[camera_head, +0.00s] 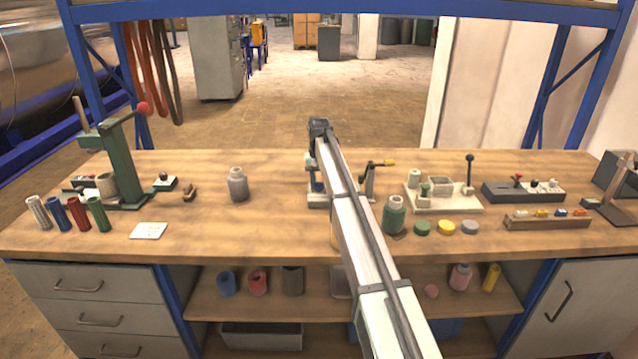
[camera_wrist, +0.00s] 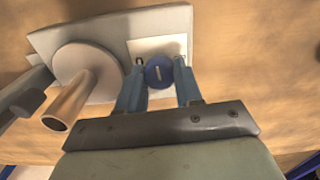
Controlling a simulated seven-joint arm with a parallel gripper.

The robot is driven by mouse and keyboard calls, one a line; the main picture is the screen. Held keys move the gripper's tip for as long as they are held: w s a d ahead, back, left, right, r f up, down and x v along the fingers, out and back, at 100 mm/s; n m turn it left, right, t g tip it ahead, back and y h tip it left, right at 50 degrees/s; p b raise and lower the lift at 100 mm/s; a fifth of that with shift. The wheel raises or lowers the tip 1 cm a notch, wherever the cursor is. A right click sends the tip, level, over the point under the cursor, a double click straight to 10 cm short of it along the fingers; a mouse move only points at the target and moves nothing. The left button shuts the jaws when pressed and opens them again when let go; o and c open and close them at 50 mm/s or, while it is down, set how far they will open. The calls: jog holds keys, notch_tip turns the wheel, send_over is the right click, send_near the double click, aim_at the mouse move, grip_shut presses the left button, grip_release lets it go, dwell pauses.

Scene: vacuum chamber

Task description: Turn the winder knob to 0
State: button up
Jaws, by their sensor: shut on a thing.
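The winder knob (camera_wrist: 153,85) is a small blue disc with a short pale pointer line, roughly upright in the wrist view. It sits on a white panel (camera_wrist: 158,45) on the winder's grey base (camera_wrist: 80,32). My gripper (camera_wrist: 160,68) is shut on the knob, with one blue-grey finger on each side. Small dark marks show on the panel, too small to read. Beside the knob is a pale round flange with a copper-coloured spool (camera_wrist: 70,100). In the head view my arm covers most of the winder (camera_head: 316,200); the knob is hidden there.
A grey bottle (camera_head: 237,184) is to the left, a green jar (camera_head: 394,214) to the right. A green press (camera_head: 125,165) stands far left. The bench (camera_head: 270,225) is clear in front of the grey bottle.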

aim_at(319, 184)
jog(key=n, duration=1.4)
jog(key=shift+n, duration=0.3)
dwell(0.4)
jog(key=o, duration=1)
jog(key=shift+o, duration=0.2)
jog(key=shift+r, duration=0.1)
notch_tip(319, 184, up, 14)
jog(key=shift+f, duration=0.2)
